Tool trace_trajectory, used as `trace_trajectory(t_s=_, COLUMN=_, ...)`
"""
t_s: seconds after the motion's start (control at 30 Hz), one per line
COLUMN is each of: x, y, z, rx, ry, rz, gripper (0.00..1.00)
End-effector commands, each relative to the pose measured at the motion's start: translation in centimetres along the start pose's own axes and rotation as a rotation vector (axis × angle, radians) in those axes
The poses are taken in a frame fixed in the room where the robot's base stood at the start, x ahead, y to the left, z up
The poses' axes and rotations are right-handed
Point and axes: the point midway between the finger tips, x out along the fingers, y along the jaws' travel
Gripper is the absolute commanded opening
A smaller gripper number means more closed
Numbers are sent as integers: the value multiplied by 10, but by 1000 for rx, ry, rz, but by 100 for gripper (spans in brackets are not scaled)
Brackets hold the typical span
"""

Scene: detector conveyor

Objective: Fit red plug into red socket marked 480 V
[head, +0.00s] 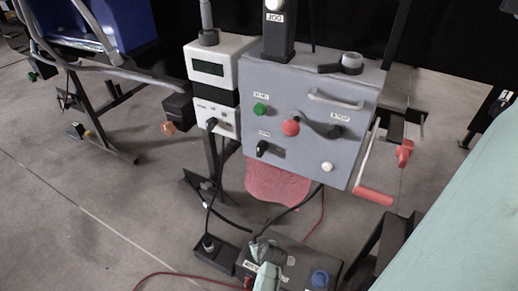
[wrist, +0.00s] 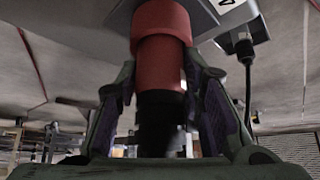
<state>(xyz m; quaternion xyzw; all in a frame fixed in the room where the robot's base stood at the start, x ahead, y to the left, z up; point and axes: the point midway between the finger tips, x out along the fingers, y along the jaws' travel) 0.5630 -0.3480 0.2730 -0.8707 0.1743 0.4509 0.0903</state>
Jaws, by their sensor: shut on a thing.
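My gripper (wrist: 160,115) is shut on the red plug (wrist: 160,65), which has a dark lower body between the fingers. The plug's red end meets a wider red ring (wrist: 160,20), which looks like the red socket on the underside of a grey housing in the wrist view. I cannot tell how deep the plug sits in it. The 480 V marking cannot be read.
A blue socket (head: 320,278) is on the same box. A black plug with a cable (head: 208,245) stands in a small dark box to the left. The grey control panel (head: 300,125), with knobs and a red crank handle (head: 373,196), stands behind.

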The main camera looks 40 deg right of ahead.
Motion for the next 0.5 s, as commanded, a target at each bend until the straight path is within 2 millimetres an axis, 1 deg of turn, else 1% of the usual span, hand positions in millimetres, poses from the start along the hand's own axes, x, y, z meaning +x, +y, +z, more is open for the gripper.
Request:
trace_trajectory(t_s=0.03, x=4, y=-1, z=6, rx=-2, ry=-9, rz=0, gripper=37)
trace_trajectory(t_s=0.3, x=5, y=-2, z=10, rx=-1, ry=-16, rz=-2, gripper=55)
trace_trajectory(t_s=0.5, x=5, y=-2, z=11, rx=-1, ry=-18, rz=-3, gripper=55)
